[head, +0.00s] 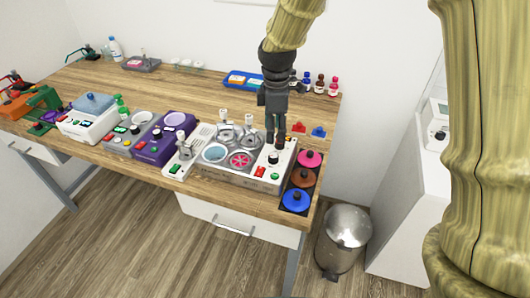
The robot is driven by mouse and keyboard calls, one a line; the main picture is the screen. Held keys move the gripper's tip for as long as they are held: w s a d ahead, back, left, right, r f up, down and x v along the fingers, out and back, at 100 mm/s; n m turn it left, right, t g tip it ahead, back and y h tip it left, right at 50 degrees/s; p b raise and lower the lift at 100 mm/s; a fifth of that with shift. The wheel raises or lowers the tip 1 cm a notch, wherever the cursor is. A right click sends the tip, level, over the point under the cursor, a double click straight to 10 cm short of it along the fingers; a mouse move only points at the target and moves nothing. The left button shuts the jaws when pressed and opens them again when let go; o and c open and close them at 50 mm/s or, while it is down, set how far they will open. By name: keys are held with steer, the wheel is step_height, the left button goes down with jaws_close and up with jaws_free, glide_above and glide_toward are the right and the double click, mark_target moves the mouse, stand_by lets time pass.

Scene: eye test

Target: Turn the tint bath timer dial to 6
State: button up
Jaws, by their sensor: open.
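The tint bath unit (238,181) is a pale box near the table's front right edge. Its top has several round wells, one with blue liquid and one with a pink pattern. Dial numbers and pointer are too small to read. My gripper (276,143) points down, open, with its dark fingers just above or at the back of the dial. I cannot tell whether they touch it. Nothing shows between the fingers.
A purple device (160,150) and a white box (88,125) stand left. A blue tray (243,88) and small bottles (320,85) are behind. The table's middle is clear.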

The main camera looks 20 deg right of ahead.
mark_target(273, 155)
steer(key=shift+a+f+p, duration=0.1)
steer(key=shift+f+p, duration=1.3)
steer(key=shift+f, duration=3.8)
steer(key=c, duration=1.1)
